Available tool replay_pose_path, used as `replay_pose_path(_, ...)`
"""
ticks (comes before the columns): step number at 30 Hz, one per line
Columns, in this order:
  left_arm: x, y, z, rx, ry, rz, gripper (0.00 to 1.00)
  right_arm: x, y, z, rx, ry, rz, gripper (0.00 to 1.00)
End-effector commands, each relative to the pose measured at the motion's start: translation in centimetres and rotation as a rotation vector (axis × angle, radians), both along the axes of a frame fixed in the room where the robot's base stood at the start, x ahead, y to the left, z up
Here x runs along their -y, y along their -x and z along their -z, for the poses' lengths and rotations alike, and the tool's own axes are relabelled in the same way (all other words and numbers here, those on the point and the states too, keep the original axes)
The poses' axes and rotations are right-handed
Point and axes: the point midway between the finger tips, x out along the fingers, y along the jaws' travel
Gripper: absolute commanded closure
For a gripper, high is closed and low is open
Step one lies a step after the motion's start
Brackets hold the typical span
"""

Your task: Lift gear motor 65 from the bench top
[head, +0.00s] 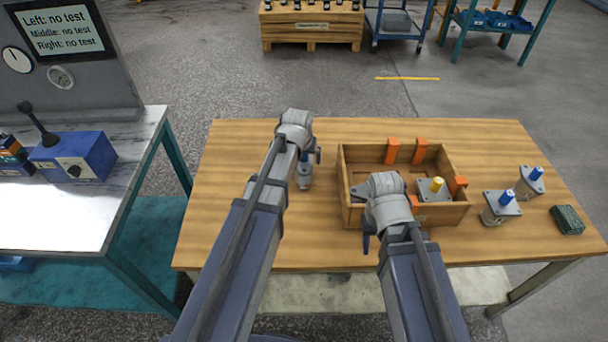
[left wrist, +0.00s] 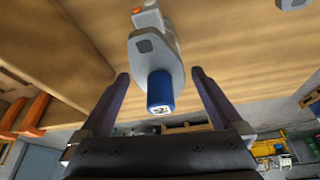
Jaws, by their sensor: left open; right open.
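A grey motor with a blue shaft cap (left wrist: 160,90) shows in the left wrist view, its cap lying between the two spread fingers of my left gripper (left wrist: 160,92), with gaps on both sides. The small number on the cap is too small to read. In the head view this motor (head: 305,181) stands on the bench top (head: 230,215), partly hidden by my left gripper (head: 308,157), which is open above it. My right gripper (head: 369,232) is open by the crate's front left corner, mostly hidden behind its wrist.
A wooden crate (head: 455,216) holds orange dividers and a yellow-capped motor (head: 432,188). Two blue-capped motors, a nearer one (head: 501,206) and a farther one (head: 530,181), stand right of it. A green box (head: 567,219) lies near the right edge. The bench's left side is clear.

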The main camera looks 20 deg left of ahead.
Motion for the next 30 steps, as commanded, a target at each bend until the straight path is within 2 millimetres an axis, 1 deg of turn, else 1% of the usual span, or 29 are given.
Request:
replay_pose_path(1, -0.03, -0.2, 0.64, 0.0, 0.0, 0.0, 0.0, 0.0, 0.0, 0.64, 0.0, 0.0, 0.0, 0.5)
replay_pose_path(8, -0.04, -0.19, 0.44, 0.0, 0.0, 0.0, 0.0, 0.0, 0.0, 0.44, 0.0, 0.0, 0.0, 0.5)
replay_pose_path(9, -0.04, -0.19, 0.44, 0.0, 0.0, 0.0, 0.02, 0.0, 0.0, 0.44, 0.0, 0.0, 0.0, 0.5)
replay_pose_path(30, -0.06, -0.18, 0.44, 0.0, -0.001, 0.0, 0.81, 0.0, 0.0, 0.44, 0.0, 0.0, 0.0, 0.5)
